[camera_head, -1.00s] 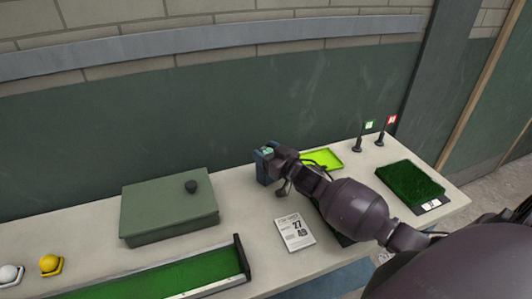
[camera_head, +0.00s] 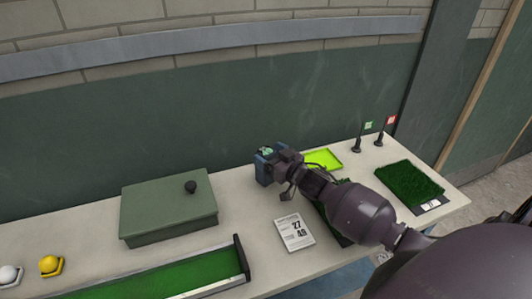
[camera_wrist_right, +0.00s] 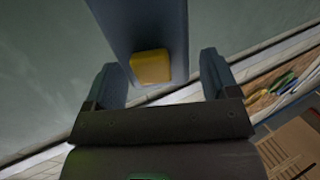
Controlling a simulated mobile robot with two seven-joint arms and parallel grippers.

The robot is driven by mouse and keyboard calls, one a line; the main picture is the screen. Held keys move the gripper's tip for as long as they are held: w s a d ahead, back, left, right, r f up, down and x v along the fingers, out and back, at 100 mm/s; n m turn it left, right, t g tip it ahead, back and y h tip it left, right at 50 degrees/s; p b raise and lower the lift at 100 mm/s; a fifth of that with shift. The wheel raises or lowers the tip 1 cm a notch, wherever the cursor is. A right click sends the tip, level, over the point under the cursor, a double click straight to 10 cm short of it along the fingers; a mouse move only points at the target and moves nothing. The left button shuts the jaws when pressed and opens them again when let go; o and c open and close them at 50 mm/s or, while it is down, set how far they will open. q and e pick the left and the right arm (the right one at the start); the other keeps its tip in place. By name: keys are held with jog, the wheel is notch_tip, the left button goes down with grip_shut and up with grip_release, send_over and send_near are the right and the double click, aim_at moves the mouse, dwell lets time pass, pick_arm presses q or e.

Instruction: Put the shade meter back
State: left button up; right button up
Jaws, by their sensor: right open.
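My right gripper (camera_head: 266,166) is at the back middle of the bench in the head view, left of the bright yellow-green tray. In the right wrist view its two fingers (camera_wrist_right: 160,62) stand apart. A blue-grey body with a yellow square pad (camera_wrist_right: 152,67) shows at the opening between them, with a gap to the right finger. It may be the shade meter, but I cannot tell for sure. In the head view I cannot separate it clearly from the bluish gripper parts. My left gripper is not in view.
A green box with a black knob (camera_head: 168,207) and a long green trough (camera_head: 170,275) stand left. A number card (camera_head: 295,232) lies in front. The yellow-green tray (camera_head: 323,160), two small flags (camera_head: 368,136) and a turf sample (camera_head: 408,184) are right. My forearm partly covers a dark tray.

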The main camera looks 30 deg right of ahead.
jog(key=shift+s+d, duration=0.25)
jog(key=shift+s, duration=1.15)
jog(key=shift+s+d, duration=0.2)
jog(key=shift+s, duration=1.2)
